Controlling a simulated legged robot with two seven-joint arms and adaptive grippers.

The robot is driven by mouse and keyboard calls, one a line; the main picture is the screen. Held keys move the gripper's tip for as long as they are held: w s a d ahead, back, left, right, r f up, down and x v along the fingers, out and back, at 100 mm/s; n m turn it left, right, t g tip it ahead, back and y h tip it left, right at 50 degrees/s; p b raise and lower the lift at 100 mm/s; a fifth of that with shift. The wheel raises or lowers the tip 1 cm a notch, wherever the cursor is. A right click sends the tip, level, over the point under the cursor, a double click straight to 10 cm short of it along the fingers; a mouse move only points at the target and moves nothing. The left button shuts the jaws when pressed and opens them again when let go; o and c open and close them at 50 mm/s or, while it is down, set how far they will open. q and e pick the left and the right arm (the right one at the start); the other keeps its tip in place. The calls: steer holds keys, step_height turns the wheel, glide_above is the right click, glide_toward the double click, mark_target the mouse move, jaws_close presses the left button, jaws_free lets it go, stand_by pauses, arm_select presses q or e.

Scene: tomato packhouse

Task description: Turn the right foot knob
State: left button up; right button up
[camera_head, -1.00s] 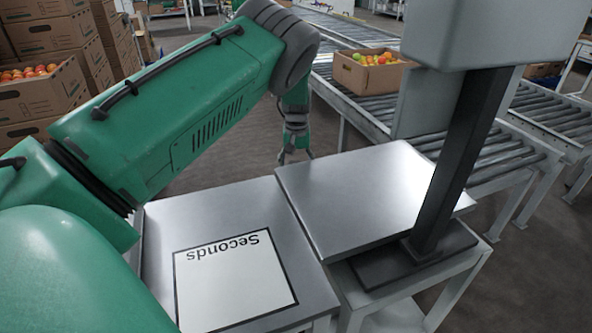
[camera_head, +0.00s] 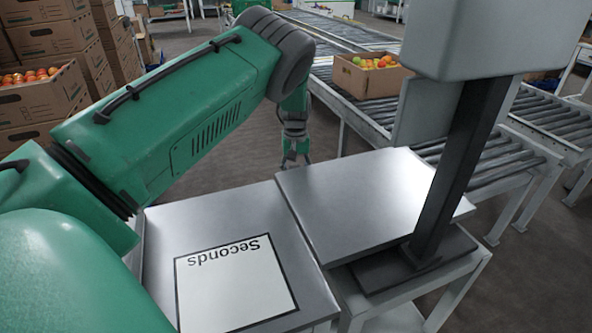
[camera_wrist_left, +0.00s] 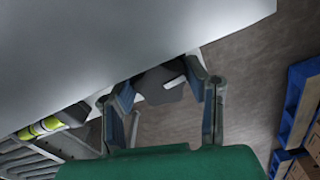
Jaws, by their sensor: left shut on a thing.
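A bench scale stands on a white stand, with a shiny metal platform (camera_head: 365,190), a dark post (camera_head: 455,165) and a grey head box (camera_head: 490,35). My left gripper (camera_head: 296,158) is low at the far left corner of the platform, fingers pointing down. In the left wrist view, its fingers (camera_wrist_left: 163,82) lie on both sides of a dark grey lobed foot knob (camera_wrist_left: 160,92) with a pale mark, beneath the edge of a pale grey plate (camera_wrist_left: 110,45). The gripper is shut on this knob. The knob is hidden in the head view. My right gripper is not in view.
A metal table with a "Seconds" label (camera_head: 235,285) adjoins the scale on the left. Roller conveyors (camera_head: 500,165) with a carton of tomatoes (camera_head: 370,75) run behind. Stacked cartons (camera_head: 45,50) stand at the back left. Open floor lies beyond the gripper.

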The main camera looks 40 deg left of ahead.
arm_select(q)
steer(key=n+p, duration=0.1)
steer(key=n, duration=0.2)
steer(key=shift+d, duration=0.1)
steer(key=n+p, duration=0.1)
steer(key=n, duration=0.3)
steer(key=shift+w, duration=0.15)
steer(key=shift+d+n, duration=0.1)
steer(key=shift+n, duration=0.3)
steer(key=o, duration=1.1)
steer(key=shift+o, duration=0.2)
steer(key=shift+r, duration=0.1)
